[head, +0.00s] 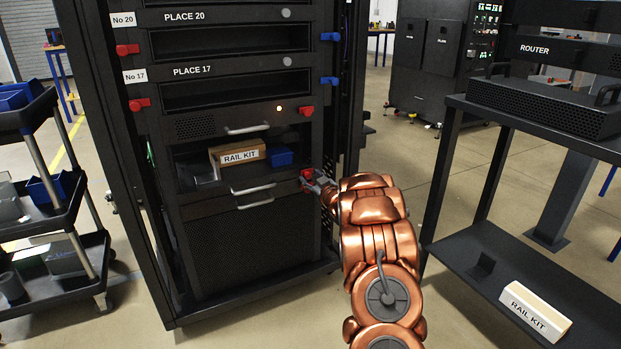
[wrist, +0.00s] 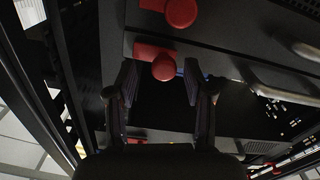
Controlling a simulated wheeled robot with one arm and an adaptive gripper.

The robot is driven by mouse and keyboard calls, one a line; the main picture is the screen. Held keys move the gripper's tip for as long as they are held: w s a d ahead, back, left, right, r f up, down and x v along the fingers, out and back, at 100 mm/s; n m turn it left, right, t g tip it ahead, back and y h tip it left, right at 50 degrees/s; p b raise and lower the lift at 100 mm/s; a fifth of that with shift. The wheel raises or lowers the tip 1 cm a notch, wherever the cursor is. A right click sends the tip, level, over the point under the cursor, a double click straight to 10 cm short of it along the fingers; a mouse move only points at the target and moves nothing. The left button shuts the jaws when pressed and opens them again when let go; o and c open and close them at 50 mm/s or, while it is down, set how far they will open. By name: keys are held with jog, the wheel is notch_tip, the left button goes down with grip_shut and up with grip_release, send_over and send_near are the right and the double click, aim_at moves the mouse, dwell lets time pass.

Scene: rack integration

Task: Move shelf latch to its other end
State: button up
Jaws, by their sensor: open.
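The shelf latch is a small red latch (head: 306,176) on the right edge of the rack, beside the open shelf holding the rail kit. In the wrist view a red latch (wrist: 164,68), with a round knob and a flat bar, shows at the mouth of my gripper (wrist: 160,78), roughly between the fingertips. My gripper is open, with one finger on each side of the knob; I cannot tell whether either touches it. In the head view my gripper (head: 318,184) reaches the latch from the right and partly hides it.
Another red latch (head: 306,111) sits higher on the right edge; red latches (head: 139,104) are on the left and blue ones (head: 330,81) on the upper right. Silver handles (head: 253,187) stick out from the rack front. A table (head: 500,262) stands right, a cart (head: 62,215) left.

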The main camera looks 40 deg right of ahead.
jog(key=v, duration=1.1)
jog(key=shift+r, duration=0.1)
dwell(0.4)
jog(key=a+r+m+g+h+p, duration=0.1)
jog(key=a+r+g+p, duration=0.5)
jog(key=r+p, duration=0.55)
jog(key=s+a+r+m+g+p, duration=0.1)
jog(key=s+a+r+g+p, duration=0.1)
jog(key=s+a+r+p, duration=0.3)
jog(key=s+a+r+g+p, duration=0.2)
jog(key=a+r+p, duration=0.1)
jog(key=a+r, duration=0.3)
jog(key=s+a+r+g+y+p, duration=0.2)
jog(key=s+a+r+p, duration=0.3)
jog(key=s+a, duration=0.4)
jog(key=s+a+r+n+g+y+p, duration=0.1)
jog(key=s+a+r+g+p, duration=0.3)
jog(key=s+a, duration=0.6)
jog(key=s+a+r+n+g+y+p, duration=0.1)
jog(key=s+a+r+g+y+p, duration=0.1)
jog(key=s+a+r+p, duration=0.5)
jog(key=s+a+g+p, duration=0.1)
jog(key=s+a, duration=0.2)
jog(key=s, duration=0.4)
jog(key=shift+s+r+y, duration=0.2)
jog(key=shift+y, duration=0.1)
